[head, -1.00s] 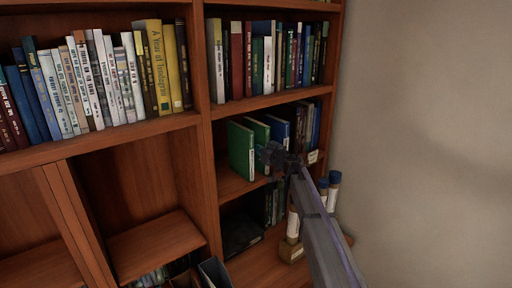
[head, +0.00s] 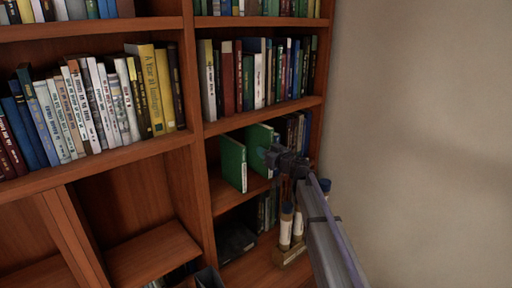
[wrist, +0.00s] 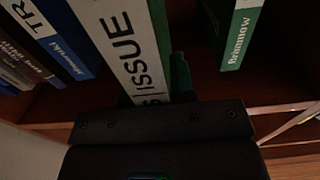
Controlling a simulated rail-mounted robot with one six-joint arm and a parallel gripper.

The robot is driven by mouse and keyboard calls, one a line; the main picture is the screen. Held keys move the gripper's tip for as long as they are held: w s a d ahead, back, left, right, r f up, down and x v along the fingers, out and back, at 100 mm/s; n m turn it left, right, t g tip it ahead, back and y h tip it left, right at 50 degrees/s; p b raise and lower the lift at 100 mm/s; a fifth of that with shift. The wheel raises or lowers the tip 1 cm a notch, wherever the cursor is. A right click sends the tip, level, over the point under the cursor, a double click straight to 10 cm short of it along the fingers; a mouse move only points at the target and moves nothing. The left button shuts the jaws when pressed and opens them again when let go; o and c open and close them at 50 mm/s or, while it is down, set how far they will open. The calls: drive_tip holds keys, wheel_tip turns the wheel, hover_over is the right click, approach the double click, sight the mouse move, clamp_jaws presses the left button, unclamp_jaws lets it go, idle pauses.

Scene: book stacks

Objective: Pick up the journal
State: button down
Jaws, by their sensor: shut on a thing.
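The journal is a thin green volume with a white spine label reading "ISSUE" (wrist: 125,40). In the head view it is the right one of two green volumes (head: 258,143) on the middle shelf. My gripper (head: 276,160) is shut on its spine side, and the gripper's dark body covers the lower part of the spine in the wrist view. The journal looks upright in the head view. I cannot tell whether it touches the shelf.
Another green book (head: 232,163) stands to the left, apart from the journal; it also shows in the wrist view (wrist: 240,35). Dark blue books (wrist: 65,50) stand on the other side. White bottles with blue caps (head: 286,225) stand below, and a plain wall (head: 420,130) is to the right.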

drive_tip(key=v, duration=1.3)
drive_tip(key=shift+d, duration=0.15)
